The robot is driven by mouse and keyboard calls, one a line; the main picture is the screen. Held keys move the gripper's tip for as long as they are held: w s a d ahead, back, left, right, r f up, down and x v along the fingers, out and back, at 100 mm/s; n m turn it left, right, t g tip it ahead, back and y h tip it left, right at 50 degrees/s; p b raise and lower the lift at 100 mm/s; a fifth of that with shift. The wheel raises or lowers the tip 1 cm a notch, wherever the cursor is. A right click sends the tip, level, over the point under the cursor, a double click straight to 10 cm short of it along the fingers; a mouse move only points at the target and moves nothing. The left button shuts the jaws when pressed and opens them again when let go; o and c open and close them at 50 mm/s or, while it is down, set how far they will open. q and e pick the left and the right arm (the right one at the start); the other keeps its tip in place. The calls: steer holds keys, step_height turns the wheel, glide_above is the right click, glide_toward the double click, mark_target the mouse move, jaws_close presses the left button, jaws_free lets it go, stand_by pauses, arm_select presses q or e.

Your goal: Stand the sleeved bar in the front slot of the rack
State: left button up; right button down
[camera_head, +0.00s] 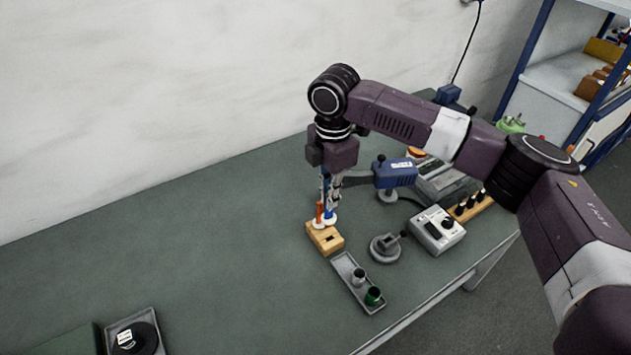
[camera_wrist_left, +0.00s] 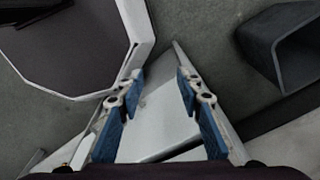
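The rack (camera_head: 318,240) is a small light wooden block with a dark slot in its near part, on the green table. An orange bar (camera_head: 319,212) with a white collar stands upright at its far side. A second white collar (camera_head: 331,218) shows beside it, under my right gripper (camera_head: 331,200). My right gripper points down at the rack's far side, close to the bars. Its fingertips are too small and overlapped to tell whether they are shut on a bar. My left gripper (camera_wrist_left: 160,85) is open and empty in the left wrist view; it is outside the head view.
A grey tray (camera_head: 346,272) with a grey cup (camera_head: 358,277) and a green cup (camera_head: 373,296) lies in front of the rack. A round grey fixture (camera_head: 384,248), a meter box (camera_head: 438,231) and a blue device (camera_head: 395,173) stand to the right.

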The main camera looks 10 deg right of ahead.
steer(key=shift+d+f+b, duration=0.45)
steer(key=shift+f+b, duration=0.4)
steer(key=shift+b, duration=0.1)
steer(key=shift+f+b, duration=0.3)
steer(key=shift+b, duration=0.1)
steer(key=shift+a+f+b, duration=0.15)
steer(key=shift+f+b, duration=0.5)
steer(key=shift+b, duration=0.2)
steer(key=shift+r, duration=0.15)
arm_select(q)
steer(key=f, duration=0.2)
steer(key=d+f, duration=0.1)
steer(key=f, duration=0.1)
steer(key=shift+r+p, duration=0.15)
steer(key=shift+p, duration=0.15)
steer(key=shift+r, duration=0.1)
arm_select(e)
steer(key=shift+f, duration=0.25)
